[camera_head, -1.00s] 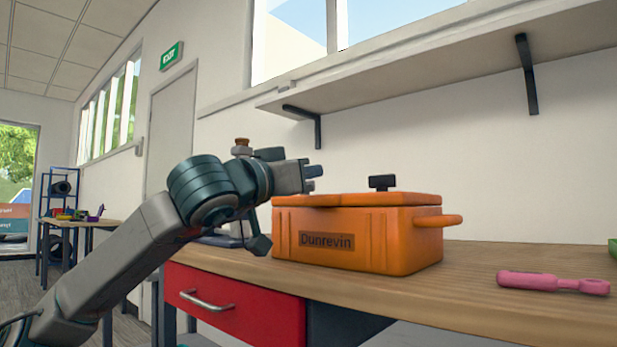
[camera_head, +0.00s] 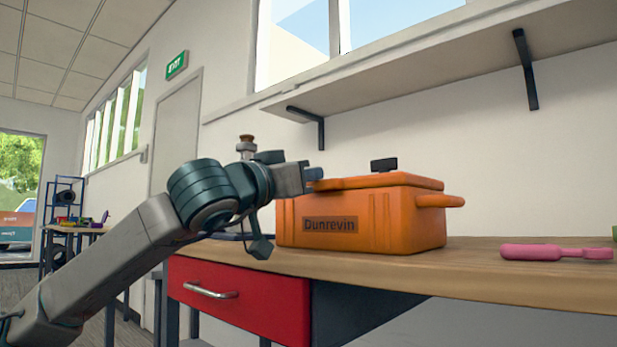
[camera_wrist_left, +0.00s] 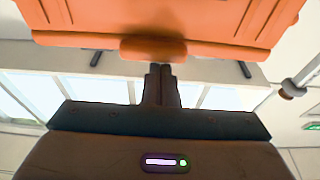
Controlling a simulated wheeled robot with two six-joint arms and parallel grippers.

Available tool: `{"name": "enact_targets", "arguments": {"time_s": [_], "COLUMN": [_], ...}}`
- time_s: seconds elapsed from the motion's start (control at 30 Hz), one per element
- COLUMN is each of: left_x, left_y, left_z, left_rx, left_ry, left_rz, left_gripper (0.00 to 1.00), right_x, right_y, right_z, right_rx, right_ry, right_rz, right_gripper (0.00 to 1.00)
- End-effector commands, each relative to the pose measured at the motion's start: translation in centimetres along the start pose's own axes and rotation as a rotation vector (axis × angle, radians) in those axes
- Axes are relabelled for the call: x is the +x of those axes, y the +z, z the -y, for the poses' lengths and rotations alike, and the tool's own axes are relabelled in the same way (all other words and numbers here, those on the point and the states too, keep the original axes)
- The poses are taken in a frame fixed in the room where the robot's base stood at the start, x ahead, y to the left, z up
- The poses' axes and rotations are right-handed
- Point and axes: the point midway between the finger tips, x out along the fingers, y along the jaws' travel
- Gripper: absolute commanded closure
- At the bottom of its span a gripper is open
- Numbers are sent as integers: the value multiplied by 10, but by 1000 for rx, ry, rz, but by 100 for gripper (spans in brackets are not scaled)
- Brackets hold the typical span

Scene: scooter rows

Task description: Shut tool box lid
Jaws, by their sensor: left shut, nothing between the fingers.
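The orange tool box (camera_head: 375,228), labelled "Dunrevin", stands on the wooden workbench (camera_head: 500,275). Its orange lid (camera_head: 410,180) lies over the top and looks down or nearly down; I cannot tell whether a small gap is left. A black piece (camera_head: 384,164) stands up at the lid's back. My left gripper (camera_head: 315,174) is shut and empty at the lid's left part, at about lid height; contact is unclear. In the left wrist view, the shut fingers (camera_wrist_left: 161,72) point at a rounded orange lump (camera_wrist_left: 153,48) on the orange box. My right gripper is not in view.
A pink tool (camera_head: 555,252) lies on the bench to the right of the box. A red drawer (camera_head: 240,300) is under the bench. A wall shelf (camera_head: 430,85) with dark brackets hangs above. The bench between box and pink tool is clear.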

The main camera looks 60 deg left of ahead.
Motion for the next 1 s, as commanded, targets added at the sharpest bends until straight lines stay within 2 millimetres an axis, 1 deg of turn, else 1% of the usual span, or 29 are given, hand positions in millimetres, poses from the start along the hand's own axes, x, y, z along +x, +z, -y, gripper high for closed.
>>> {"name": "enact_targets", "arguments": {"time_s": [0.03,0.23,0.37,0.43,0.57,0.77,0.8,0.83,1.0], "left_x": [0,0,1,2,4,10,-1,-7,-38], "left_y": [5,6,5,1,-14,-49,-39,-37,-35], "left_z": [-2,-3,-4,-4,-4,-4,-4,-4,-3], "left_rx": [0,1,1,1,1,2,-2,-2,-1], "left_ry": [4,5,6,7,7,9,11,10,10], "left_rz": [10,13,14,14,11,2,-3,-4,-6], "left_gripper": [100,100,100,100,100,100,100,100,100], "right_x": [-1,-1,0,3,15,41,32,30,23], "right_y": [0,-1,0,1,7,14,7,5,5], "right_z": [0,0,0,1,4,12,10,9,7], "right_rx": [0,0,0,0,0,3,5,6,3], "right_ry": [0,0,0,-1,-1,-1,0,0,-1], "right_rz": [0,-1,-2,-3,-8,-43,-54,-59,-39], "right_gripper": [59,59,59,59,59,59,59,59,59]}}
